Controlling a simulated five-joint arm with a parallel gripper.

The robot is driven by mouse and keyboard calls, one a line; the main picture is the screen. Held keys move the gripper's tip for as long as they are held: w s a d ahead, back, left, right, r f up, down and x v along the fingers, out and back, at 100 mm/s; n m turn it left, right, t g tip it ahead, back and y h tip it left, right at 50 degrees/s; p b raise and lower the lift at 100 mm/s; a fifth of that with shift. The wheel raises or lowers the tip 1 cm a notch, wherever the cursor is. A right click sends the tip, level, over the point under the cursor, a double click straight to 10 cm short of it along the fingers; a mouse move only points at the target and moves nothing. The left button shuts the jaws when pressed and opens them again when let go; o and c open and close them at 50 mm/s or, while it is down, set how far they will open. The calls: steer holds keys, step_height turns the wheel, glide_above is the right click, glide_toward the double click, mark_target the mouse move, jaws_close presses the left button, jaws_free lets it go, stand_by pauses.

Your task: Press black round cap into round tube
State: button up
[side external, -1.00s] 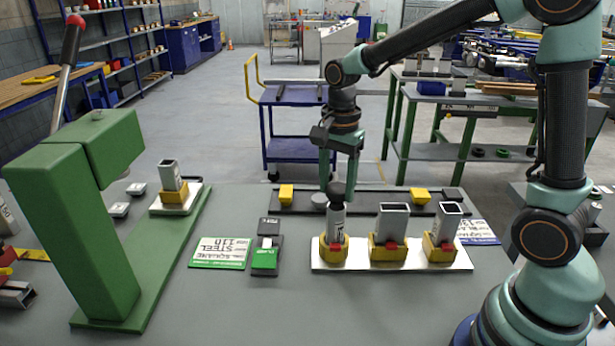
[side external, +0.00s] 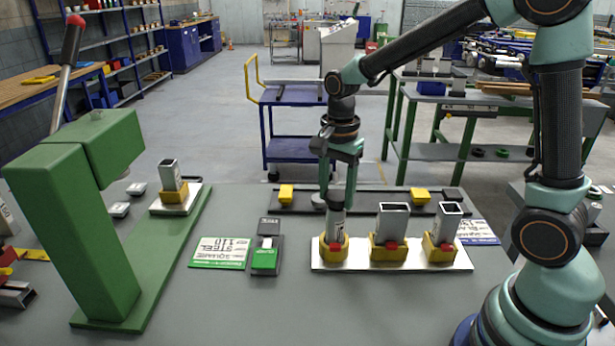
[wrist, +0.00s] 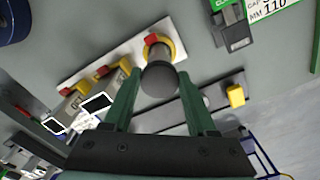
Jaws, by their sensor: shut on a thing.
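The round tube (side external: 335,226) stands upright in a yellow holder (side external: 335,248) with a red tab, at the left end of a pale plate. My gripper (side external: 337,203) is directly over the tube, pointing down. In the wrist view the black round cap (wrist: 159,80) sits between the fingertips of my gripper (wrist: 158,78), in line with the tube (wrist: 157,52). My gripper is shut on the cap. The fingers mostly hide the cap in the side view. I cannot tell how far the cap is in the tube.
Two square tubes (side external: 392,221) (side external: 450,222) stand in yellow holders to the right on the same plate (side external: 350,264). A green press (side external: 85,215) stands at left, with another square tube (side external: 170,176) by it. A dark rail (side external: 375,199) runs behind. Cards (side external: 220,252) lie left of the plate.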

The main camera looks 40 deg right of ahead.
mark_target(336, 196)
steer(key=shift+r, duration=0.15)
steer(key=shift+r, duration=0.45)
steer(key=shift+f, duration=0.55)
stand_by(1.1)
steer(key=o, duration=1.4)
step_height(336, 196, up, 12)
steer(key=shift+c, duration=0.2)
